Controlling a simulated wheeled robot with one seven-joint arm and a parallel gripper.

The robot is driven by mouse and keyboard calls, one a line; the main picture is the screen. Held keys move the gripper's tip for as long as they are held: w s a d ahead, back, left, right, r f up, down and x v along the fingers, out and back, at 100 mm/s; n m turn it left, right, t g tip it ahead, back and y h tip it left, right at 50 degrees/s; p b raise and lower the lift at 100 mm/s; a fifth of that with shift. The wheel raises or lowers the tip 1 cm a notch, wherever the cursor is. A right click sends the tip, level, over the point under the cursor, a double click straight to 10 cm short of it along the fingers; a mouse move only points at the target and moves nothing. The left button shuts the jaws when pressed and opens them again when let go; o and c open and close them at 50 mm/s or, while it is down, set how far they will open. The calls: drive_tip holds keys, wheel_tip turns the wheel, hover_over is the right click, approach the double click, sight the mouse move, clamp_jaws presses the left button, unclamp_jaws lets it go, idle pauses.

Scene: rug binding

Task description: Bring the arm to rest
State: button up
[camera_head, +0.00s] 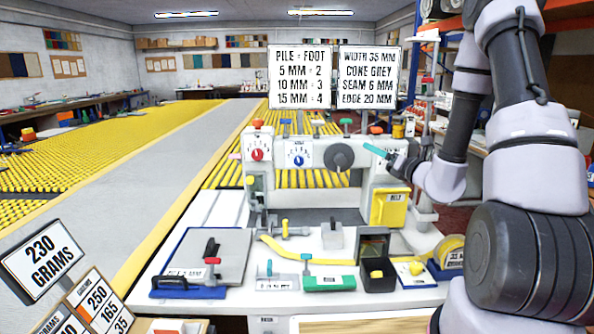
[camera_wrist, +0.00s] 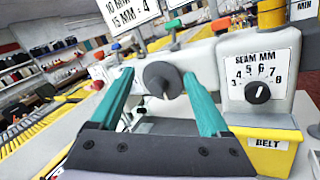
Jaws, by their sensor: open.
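My gripper (camera_head: 376,151) is at the right of the white sewing machine (camera_head: 320,172) in the head view, in front of its upper body. In the wrist view my gripper (camera_wrist: 158,76) has its two teal fingers spread apart with nothing held between them. The dark round handwheel (camera_wrist: 162,80) shows behind the gap between the fingers. In the head view the handwheel (camera_head: 339,156) is just left of the fingertips. Whether the fingers touch the machine cannot be told. My arm reaches in from the right and hides part of that side.
A seam dial (camera_wrist: 258,92) and a yellow belt box (camera_wrist: 270,150) are close right of the gripper. The white bench (camera_head: 225,311) holds a grey plate (camera_head: 232,248), a green-based block (camera_head: 328,283) and a black bin (camera_head: 379,275). Signs (camera_head: 297,77) stand behind the machine.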

drive_tip(key=s+a+r+n+g+y, duration=0.7)
drive_tip(key=s+a+r+n+g, duration=0.25)
drive_tip(key=a+n, duration=0.25)
drive_tip(key=s+a+r+n+g+h, duration=0.25)
drive_tip(key=s+n+g, duration=0.25)
drive_tip(key=s+n, duration=0.5)
drive_tip(key=s+d+r+n+t+h, duration=0.4)
drive_tip(key=s+d+r+n+h, duration=0.1)
drive_tip(key=s+d+n+h, duration=0.4)
drive_tip(key=d+h, duration=0.2)
drive_tip(key=d, duration=0.1)
drive_tip(key=shift+s+d+n, duration=0.2)
drive_tip(key=shift+s+n, duration=0.05)
drive_tip(key=shift+n, duration=0.05)
drive_tip(key=shift+f+t, duration=0.1)
drive_tip(key=shift+t, duration=0.15)
